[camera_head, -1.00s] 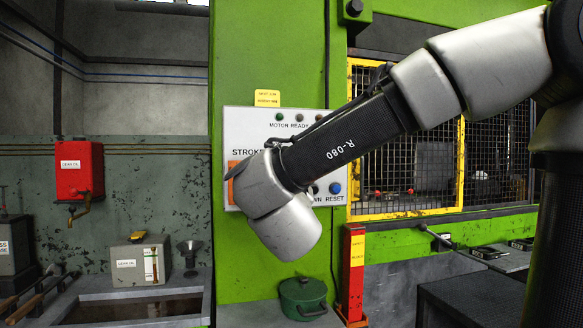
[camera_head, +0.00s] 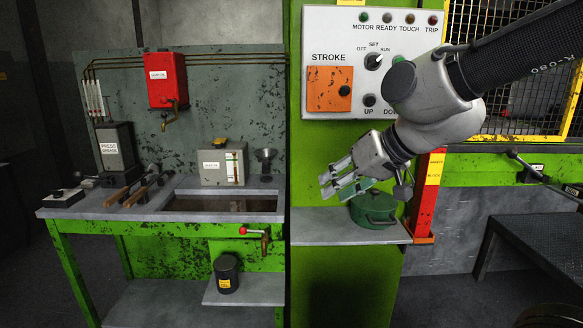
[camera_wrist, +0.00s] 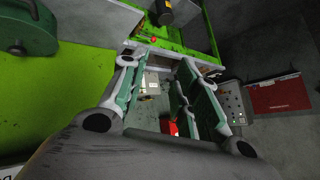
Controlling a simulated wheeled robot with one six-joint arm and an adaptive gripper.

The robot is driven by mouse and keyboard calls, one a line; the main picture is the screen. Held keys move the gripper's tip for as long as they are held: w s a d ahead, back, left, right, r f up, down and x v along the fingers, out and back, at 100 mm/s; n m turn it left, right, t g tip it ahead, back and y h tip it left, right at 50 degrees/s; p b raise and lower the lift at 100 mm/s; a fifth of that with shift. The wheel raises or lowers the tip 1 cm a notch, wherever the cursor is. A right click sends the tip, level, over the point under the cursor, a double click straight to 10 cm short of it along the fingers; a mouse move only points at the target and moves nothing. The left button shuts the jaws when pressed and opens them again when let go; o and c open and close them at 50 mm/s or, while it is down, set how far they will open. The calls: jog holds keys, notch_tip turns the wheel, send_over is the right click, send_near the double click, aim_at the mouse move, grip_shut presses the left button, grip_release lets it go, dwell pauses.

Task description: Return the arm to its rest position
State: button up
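My arm reaches in from the upper right of the head view, bent at the wrist. My gripper (camera_head: 336,184) hangs pointing left in front of the green press, below the white control panel (camera_head: 326,20). Its two fingers are apart and I see nothing between them. In the wrist view my gripper (camera_wrist: 162,78) also shows open, with the workbench seen beyond the gap.
A red safety block post (camera_head: 429,190) stands right of the pot. A bench at left holds a grey box (camera_head: 222,166), a funnel (camera_head: 266,158) and tongs. A red tank (camera_head: 166,80) hangs above. A dark pot (camera_head: 227,272) sits low. A dark table (camera_head: 540,245) stands right.

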jog(key=s+d+m+h, duration=0.1)
jog(key=s+d, duration=0.3)
jog(key=d, duration=0.5)
jog(key=s+d+f+m+g+h, duration=0.1)
jog(key=s+d+h, duration=0.2)
jog(key=s+d, duration=0.2)
jog(key=s+d+m+g+h, duration=0.1)
jog(key=s+d, duration=0.3)
jog(key=d, duration=0.8)
jog(key=shift+s+d+f+m+h, duration=0.2)
jog(key=shift+d+f+m+h, duration=0.15)
jog(key=shift+h, duration=0.45)
